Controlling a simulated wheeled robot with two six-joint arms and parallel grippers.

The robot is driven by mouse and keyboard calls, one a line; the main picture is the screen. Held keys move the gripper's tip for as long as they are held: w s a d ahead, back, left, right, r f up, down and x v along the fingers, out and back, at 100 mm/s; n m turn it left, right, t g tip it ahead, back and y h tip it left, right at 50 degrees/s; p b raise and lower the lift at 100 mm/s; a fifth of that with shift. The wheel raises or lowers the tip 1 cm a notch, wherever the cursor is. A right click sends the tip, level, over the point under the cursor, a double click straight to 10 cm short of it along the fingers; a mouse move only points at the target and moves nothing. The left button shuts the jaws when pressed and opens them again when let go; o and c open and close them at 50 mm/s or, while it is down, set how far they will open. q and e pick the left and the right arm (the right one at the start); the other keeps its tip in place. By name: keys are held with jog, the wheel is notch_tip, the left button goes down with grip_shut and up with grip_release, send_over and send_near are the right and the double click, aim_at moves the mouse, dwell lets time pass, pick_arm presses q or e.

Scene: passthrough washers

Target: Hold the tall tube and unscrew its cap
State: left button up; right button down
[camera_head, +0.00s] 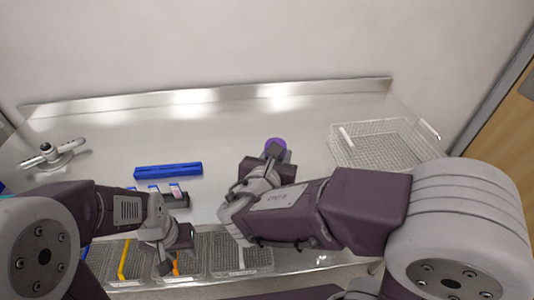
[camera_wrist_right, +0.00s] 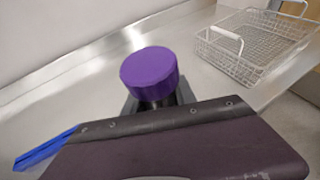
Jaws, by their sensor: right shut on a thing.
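The purple cap (camera_head: 275,146) shows at the middle of the counter in the head view, just beyond my right gripper (camera_head: 264,165). In the right wrist view the round purple cap (camera_wrist_right: 150,74) stands above the gripper's dark fingers. My right gripper is shut on the tall tube just below the cap. Only a short dark part (camera_wrist_right: 158,103) shows under the cap; the rest of the tube is hidden. My left gripper (camera_head: 177,252) is at the counter's front edge, left of the right arm. Its fingers look apart and empty, away from the cap.
A wire basket (camera_head: 383,144) stands at the right. A blue bar (camera_head: 168,171) lies left of centre, with a small dark rack (camera_head: 172,198) in front of it. A grey metal fitting (camera_head: 52,155) is at the far left. Mesh baskets (camera_head: 243,256) line the front below the grippers.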

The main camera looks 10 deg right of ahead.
jog(key=c, duration=1.7)
grip_release()
grip_shut()
